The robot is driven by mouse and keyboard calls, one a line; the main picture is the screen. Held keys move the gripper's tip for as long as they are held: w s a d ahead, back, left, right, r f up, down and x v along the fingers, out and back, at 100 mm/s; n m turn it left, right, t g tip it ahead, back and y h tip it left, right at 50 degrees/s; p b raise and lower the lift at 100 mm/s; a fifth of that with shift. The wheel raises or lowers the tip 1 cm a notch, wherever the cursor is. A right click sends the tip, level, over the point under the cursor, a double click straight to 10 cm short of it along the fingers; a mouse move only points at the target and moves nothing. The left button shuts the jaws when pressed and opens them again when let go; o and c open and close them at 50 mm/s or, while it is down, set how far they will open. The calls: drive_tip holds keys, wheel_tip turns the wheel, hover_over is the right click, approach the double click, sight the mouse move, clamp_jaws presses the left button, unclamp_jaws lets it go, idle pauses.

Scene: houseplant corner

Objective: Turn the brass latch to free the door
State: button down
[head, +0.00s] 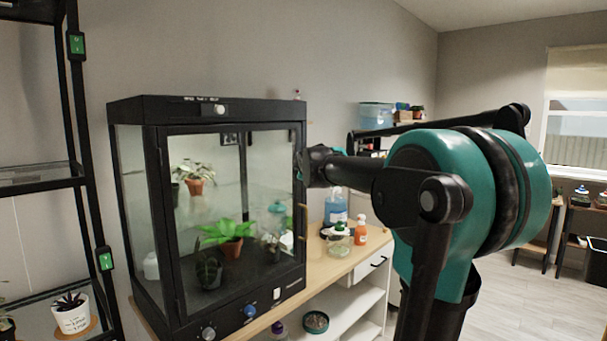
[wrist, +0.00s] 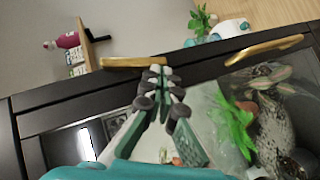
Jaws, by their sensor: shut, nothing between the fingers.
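The glass cabinet (head: 152,200) has a black-framed glass door (head: 162,230), which looks shut. In the wrist view a brass latch (wrist: 130,62) lies along the dark frame at the door's edge, its long side nearly in line with that edge. My gripper (wrist: 160,72) is shut and empty, its fingertips at the latch's right end; I cannot tell whether they touch it. A longer brass handle (wrist: 265,49) is further right on the door frame. In the head view my gripper (head: 303,165) is at the door's right edge and hides the latch.
Potted plants, including a green one (head: 228,232), stand behind the glass. Bottles (head: 336,205) stand on the wooden bench (head: 335,266) right of the cabinet. A black shelf rack (head: 84,165) stands at the left. Open floor (head: 505,290) shows at the right.

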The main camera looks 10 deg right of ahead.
drive_tip(key=shift+r, duration=0.15)
drive_tip(key=shift+r, duration=0.7)
drive_tip(key=shift+a, duration=0.1)
